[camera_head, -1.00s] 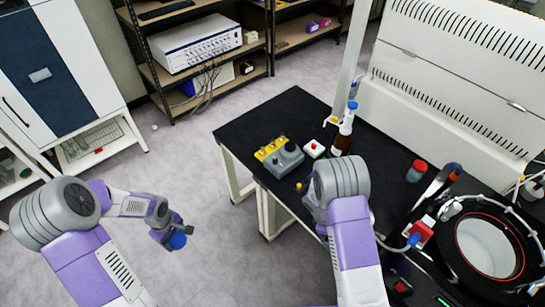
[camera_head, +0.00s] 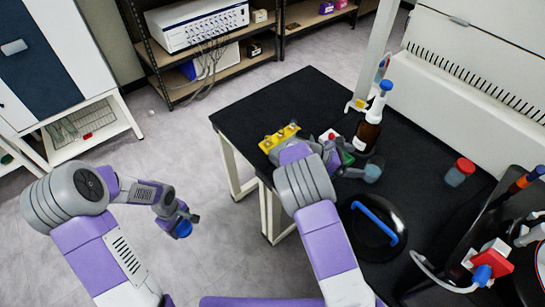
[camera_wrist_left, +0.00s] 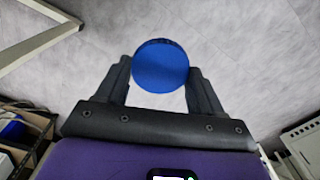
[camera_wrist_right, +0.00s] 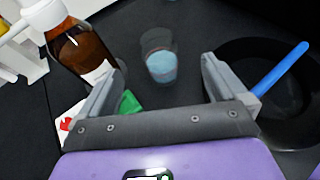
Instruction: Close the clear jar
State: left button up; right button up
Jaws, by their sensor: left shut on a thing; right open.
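The clear jar (camera_head: 372,173) stands open and upright on the black bench, with light blue contents. It also shows in the right wrist view (camera_wrist_right: 158,58), ahead of and between the finger lines. My right gripper (camera_head: 352,167) is open and empty, close to the jar; I cannot tell whether it touches it. My left gripper (camera_head: 182,225) is shut on a round blue lid (camera_wrist_left: 160,66), held over the floor left of the bench and far from the jar.
A brown bottle (camera_head: 369,135) stands close behind the jar. A black round cover with a blue handle (camera_head: 375,222) lies in front of it. A red-capped jar (camera_head: 460,173) is to the right. A yellow rack (camera_head: 279,138) is at the left. The bench's back left corner is clear.

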aim_at(366, 169)
pick_arm(q)
notch_tip(366, 169, down, 3)
jog(key=shift+w+r+b, duration=0.1)
jog(key=shift+r+b, duration=0.1)
jog(key=shift+b, duration=0.4)
jog(key=shift+s+f+b, duration=0.2)
jog(key=shift+f+b, duration=0.35)
jog(key=shift+b, duration=0.15)
pick_arm(e)
notch_tip(366, 169, down, 4)
jog(key=shift+s+r, duration=0.15)
jog(key=shift+r, duration=0.05)
pick_arm(q)
jog(key=shift+w+f, duration=0.1)
jog(key=shift+w, duration=0.05)
pick_arm(e)
jog(key=shift+f, duration=0.15)
pick_arm(q)
jog(key=shift+f+b, duration=0.7)
jog(key=shift+b, duration=0.05)
pick_arm(e)
jog(key=x, duration=0.6)
jog(key=shift+w+d+f, duration=0.1)
jog(key=shift+w+d, duration=0.15)
jog(key=shift+d, duration=0.15)
pick_arm(q)
jog(key=shift+f, duration=0.1)
pick_arm(e)
jog(key=shift+d, duration=0.1)
